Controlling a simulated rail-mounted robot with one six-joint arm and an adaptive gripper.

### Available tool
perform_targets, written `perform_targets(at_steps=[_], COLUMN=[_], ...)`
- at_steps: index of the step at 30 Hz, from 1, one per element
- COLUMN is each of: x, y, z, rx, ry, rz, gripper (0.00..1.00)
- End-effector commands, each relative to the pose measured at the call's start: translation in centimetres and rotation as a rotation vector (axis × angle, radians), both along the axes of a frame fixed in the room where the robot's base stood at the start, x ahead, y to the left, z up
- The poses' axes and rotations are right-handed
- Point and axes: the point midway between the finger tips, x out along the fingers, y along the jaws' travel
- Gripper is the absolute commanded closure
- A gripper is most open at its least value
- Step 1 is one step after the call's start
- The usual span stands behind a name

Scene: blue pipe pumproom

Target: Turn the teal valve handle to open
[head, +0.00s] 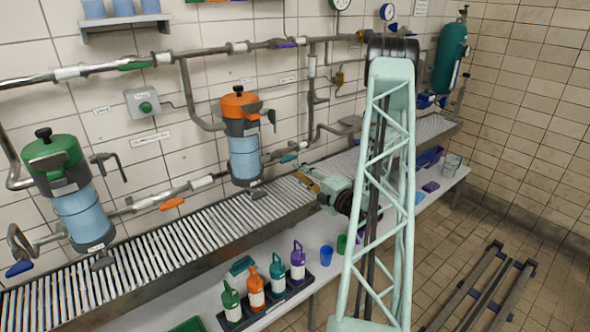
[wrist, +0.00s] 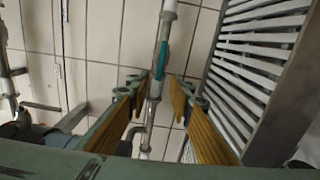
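The teal valve handle (wrist: 162,60) lies along a grey pipe in the wrist view, just beyond my fingertips and between their lines. It also shows small in the head view (head: 288,158), on the low pipe to the right of the orange-topped canister. My gripper (wrist: 160,86) is open, with its ribbed yellow fingers spread to either side of the pipe. In the head view my gripper (head: 307,182) is in front of the wall, just right of and below the teal handle. I cannot tell whether a finger touches the pipe.
The slatted grating (head: 215,220) runs along the wall below the pipes and shows close on the right in the wrist view. The orange-topped canister (head: 243,158) and green-topped canister (head: 80,215) hang left of my arm. Several bottles (head: 256,287) stand on the lower shelf.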

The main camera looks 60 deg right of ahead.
Motion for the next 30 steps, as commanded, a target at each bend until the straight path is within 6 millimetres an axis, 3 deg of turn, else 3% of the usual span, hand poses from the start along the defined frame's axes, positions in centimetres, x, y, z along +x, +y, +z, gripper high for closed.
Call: perform_targets(at_steps=[8,30], x=[-1.4,-1.4], y=[0.5,0.5], z=[0.0,0.0], rx=[0.000,0.000], ry=[0.001,0.001], rz=[0.000,0.001], gripper=[0.80,0.80])
